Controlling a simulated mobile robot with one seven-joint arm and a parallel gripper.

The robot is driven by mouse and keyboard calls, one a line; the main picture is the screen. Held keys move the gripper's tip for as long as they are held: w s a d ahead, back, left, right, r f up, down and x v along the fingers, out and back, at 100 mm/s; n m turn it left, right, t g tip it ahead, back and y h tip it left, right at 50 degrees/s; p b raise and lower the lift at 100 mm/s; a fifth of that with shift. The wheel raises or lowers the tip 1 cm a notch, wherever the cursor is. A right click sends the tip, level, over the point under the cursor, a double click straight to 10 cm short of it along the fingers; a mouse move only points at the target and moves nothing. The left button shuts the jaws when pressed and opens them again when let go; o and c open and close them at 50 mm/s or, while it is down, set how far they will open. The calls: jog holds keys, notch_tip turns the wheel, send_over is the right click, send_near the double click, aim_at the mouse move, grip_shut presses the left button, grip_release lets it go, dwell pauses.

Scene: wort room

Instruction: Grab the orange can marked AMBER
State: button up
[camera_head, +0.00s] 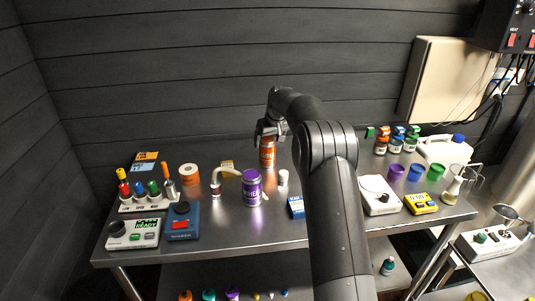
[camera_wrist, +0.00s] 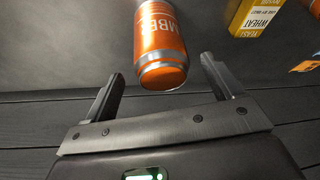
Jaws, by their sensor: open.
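The orange can (camera_head: 267,156) stands upright towards the back of the steel table, near its middle. In the wrist view the can (camera_wrist: 161,52) shows letters reading "MBE" and appears ahead of and between the open fingers. My gripper (camera_head: 268,130) is at the top of the can in the head view. In the wrist view my gripper (camera_wrist: 162,78) has its two fingers spread apart, one on either side of the can's near end. I cannot tell whether a finger touches it.
A purple can (camera_head: 252,188) stands just in front of the orange can. A white cylinder (camera_head: 283,178) stands to its right. An orange-and-white roll (camera_head: 190,174) stands to the left.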

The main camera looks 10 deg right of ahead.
aim_at(267, 153)
jog(key=x, duration=0.5)
jog(key=shift+s+f, duration=0.25)
jog(key=shift+s, duration=0.05)
jog(key=shift+c, duration=0.2)
jog(key=shift+r, duration=0.1)
jog(key=c, duration=1.3)
